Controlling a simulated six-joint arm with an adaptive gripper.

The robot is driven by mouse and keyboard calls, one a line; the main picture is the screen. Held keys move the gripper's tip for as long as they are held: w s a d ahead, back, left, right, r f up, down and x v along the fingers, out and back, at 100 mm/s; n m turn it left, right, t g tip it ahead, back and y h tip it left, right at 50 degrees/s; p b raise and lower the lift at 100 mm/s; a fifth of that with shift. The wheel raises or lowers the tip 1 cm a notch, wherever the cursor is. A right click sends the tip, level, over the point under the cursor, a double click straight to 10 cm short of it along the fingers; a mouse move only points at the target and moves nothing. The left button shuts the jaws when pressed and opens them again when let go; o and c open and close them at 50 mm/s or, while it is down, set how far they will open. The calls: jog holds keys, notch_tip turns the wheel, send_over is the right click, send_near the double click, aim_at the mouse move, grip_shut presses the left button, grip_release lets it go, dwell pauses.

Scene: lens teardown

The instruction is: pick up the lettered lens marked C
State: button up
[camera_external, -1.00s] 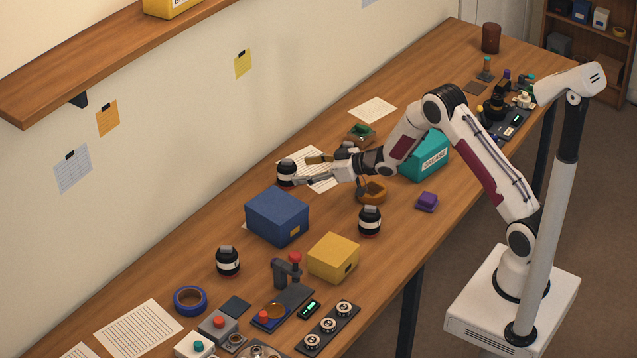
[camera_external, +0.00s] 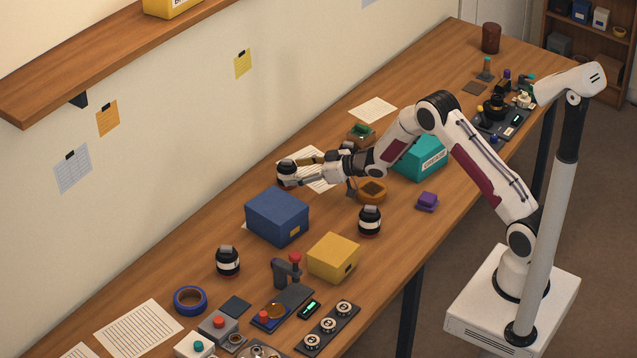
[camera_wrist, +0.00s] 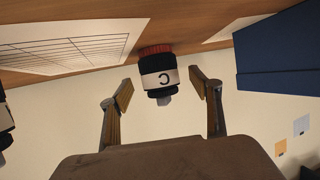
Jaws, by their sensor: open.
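The lens marked C (camera_wrist: 159,76) is black with a white band, a red ring at its base and a grey tip. In the wrist view it stands between the two fingers of my gripper (camera_wrist: 161,92), with a gap on each side. The wrist view is upside down, and the letter C shows inverted. In the external view the lens (camera_external: 287,172) stands near the wall, behind the blue box, partly covered by a finger. My gripper (camera_external: 300,168) is open and reaches around it from the right.
A blue box (camera_external: 277,216) stands close in front of the lens. A printed sheet (camera_external: 322,182) lies beside it. Two more black lenses with white bands stand at the front (camera_external: 369,221) and left (camera_external: 228,262). A teal box (camera_external: 421,158) sits under my arm.

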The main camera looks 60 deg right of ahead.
aim_at(286, 173)
jog(key=shift+x, duration=2)
jog(key=shift+f, duration=0.1)
jog(key=c, duration=1.6)
jog(key=shift+c, duration=0.5)
jog(key=shift+d+r, duration=0.1)
jog(key=shift+r, duration=5.05)
